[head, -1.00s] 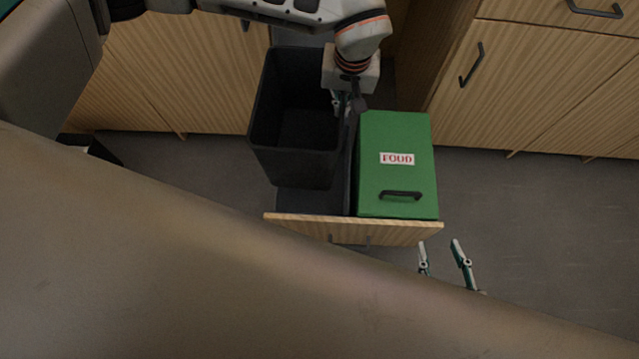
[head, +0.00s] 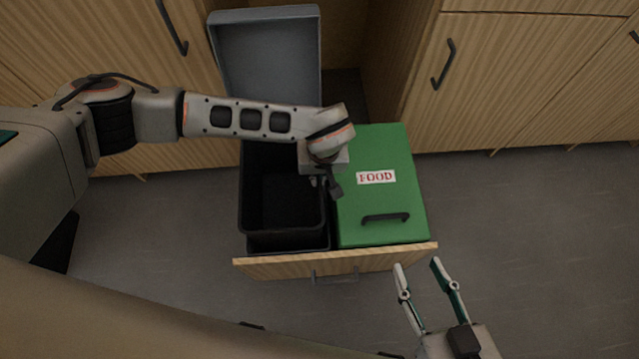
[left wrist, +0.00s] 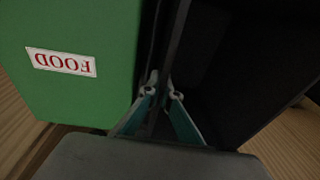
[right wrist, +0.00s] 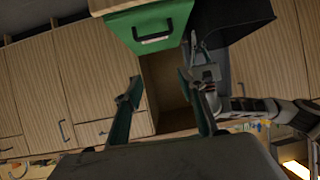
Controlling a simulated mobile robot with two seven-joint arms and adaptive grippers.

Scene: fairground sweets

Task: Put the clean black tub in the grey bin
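The black tub (head: 243,205) is upright and open-topped in the head view, at the left half of a pulled-out drawer. It sits at least partly down in the grey bin (head: 290,243), whose front rim shows just below it; its depth inside is hidden. The bin's grey lid (head: 265,50) stands raised behind. My left gripper (head: 325,190) is at the tub's right side; in the left wrist view its fingers (left wrist: 162,92) are closed about the thin black wall. My right gripper (head: 418,265) is open and empty in front of the drawer; it also shows in the right wrist view (right wrist: 160,85).
A green bin (head: 385,215) labelled FOOD, lid closed with a black handle, stands right beside the grey bin. The wooden drawer front (head: 335,263) bounds both. Wooden cabinets (head: 510,80) line the back. The grey floor (head: 530,220) at right is clear.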

